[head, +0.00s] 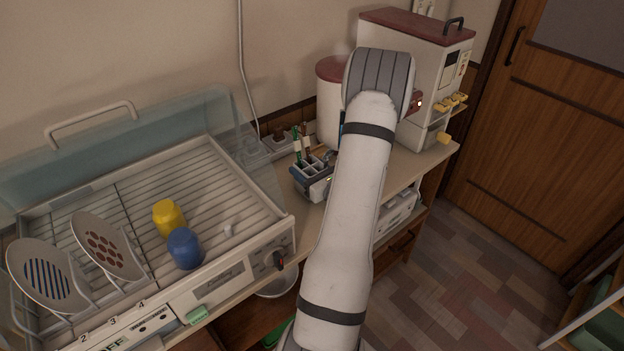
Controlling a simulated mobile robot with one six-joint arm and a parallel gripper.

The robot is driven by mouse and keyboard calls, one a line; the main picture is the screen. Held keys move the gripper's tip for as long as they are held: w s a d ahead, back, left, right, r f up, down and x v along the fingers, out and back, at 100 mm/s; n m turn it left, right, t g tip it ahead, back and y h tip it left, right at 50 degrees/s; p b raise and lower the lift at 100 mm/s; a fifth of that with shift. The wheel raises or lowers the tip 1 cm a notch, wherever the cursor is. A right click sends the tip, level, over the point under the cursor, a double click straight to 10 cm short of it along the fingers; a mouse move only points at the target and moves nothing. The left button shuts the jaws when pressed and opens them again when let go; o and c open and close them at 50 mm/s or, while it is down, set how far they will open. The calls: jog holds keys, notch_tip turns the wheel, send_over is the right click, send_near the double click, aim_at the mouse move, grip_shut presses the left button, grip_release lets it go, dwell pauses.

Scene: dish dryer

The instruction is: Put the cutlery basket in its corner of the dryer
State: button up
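In the dryer stand two plates (102,246) (42,277) at the left, a yellow cup (168,217) and a blue cup (185,248). A red-lidded canister (331,95) and a white dispenser (428,62) stand farther right on the counter. The dryer's right back is clear.

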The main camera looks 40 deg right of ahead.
jog(key=c, duration=0.5)
notch_tip(320, 180, up, 11)
jog(key=shift+f+p, duration=0.2)
jog(key=shift+p, duration=0.25)
jog(key=shift+f+b, duration=0.15)
jog(key=shift+b, duration=0.15)
